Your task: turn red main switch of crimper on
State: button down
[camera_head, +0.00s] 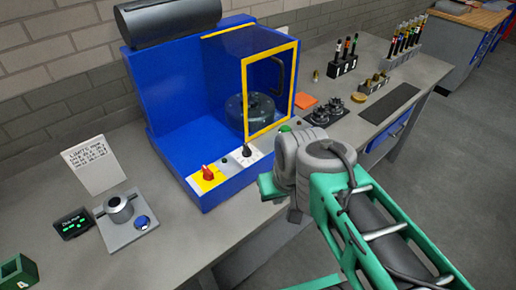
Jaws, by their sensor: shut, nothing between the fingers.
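The crimper (170,110) is a blue machine on the workbench, with a yellow-framed clear guard over a dark round part. The red main switch (208,173) sits on a yellow plate at the left of its front panel. The red knob is small, and I cannot tell its exact setting. My arm comes in from the lower right, and its grey joint is to the right of the front panel. My gripper's fingers do not show; they are hidden behind or beyond the arm. Nothing of mine covers the red switch in this view.
A black knob (246,151) is on the same panel, right of the red switch. A grey fixture with a blue button (143,222) and a small display (73,224) stand at left. Tool racks (343,65) stand at the back right. The bench front before the switch is clear.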

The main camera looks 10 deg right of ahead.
aim_at(208, 175)
jog(key=z, duration=1.25)
jog(key=k, duration=1.1)
jog(key=u, duration=2.15)
jog(key=i, duration=0.5)
jog(key=z, duration=0.1)
